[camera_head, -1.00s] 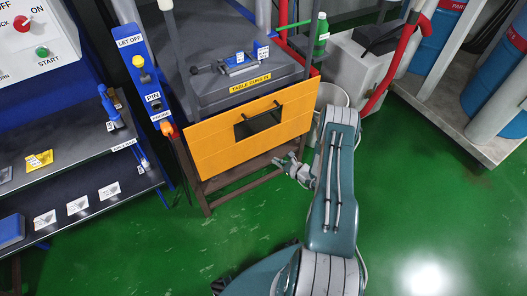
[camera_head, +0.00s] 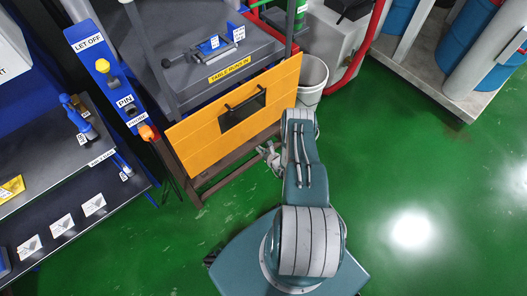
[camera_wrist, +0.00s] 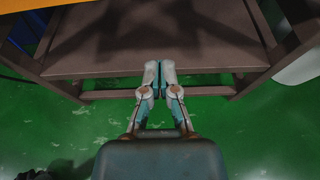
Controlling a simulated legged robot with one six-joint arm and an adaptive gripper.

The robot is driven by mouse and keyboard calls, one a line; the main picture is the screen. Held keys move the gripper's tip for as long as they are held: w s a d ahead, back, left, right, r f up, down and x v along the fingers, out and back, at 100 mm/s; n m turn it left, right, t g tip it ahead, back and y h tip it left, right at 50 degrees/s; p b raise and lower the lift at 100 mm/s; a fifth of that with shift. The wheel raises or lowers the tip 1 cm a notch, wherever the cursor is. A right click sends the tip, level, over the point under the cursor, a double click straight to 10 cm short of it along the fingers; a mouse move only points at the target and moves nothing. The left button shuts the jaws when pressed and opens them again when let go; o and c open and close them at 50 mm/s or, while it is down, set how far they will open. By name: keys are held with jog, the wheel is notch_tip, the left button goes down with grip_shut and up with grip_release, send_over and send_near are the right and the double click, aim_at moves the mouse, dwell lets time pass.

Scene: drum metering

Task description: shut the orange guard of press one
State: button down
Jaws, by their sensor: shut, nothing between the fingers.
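The orange guard (camera_head: 195,124) is a flat panel with a dark window and a black handle (camera_head: 245,97). It hangs at the front of press one, below the grey table (camera_head: 225,60) with the "TABLE RUNS IN" label. In the wrist view only a strip of its lower edge (camera_wrist: 22,12) shows at top left. My gripper (camera_head: 268,150) is low, in front of the press's brown lower frame and below the guard's right part, apart from the handle. In the wrist view my gripper (camera_wrist: 158,66) is shut and empty, its fingertips together before the brown shelf (camera_wrist: 160,40).
A blue post (camera_head: 108,70) with "LET OFF" and "PIN" labels stands left of the guard. A dark shelf unit (camera_head: 60,190) is at the left. A white bucket (camera_head: 312,82) and red hose stand right of the press. Green floor is clear at right.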

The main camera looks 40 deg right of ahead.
jog(key=shift+w+a+r, duration=0.1)
jog(key=shift+w+r, duration=0.35)
jog(key=shift+w, duration=0.25)
jog(key=shift+w+d+r, duration=0.1)
jog(key=shift+w+r, duration=0.3)
jog(key=shift+w, duration=0.35)
jog(key=shift+w+a+r, duration=0.1)
jog(key=shift+w+r, duration=0.35)
jog(key=shift+w, duration=0.25)
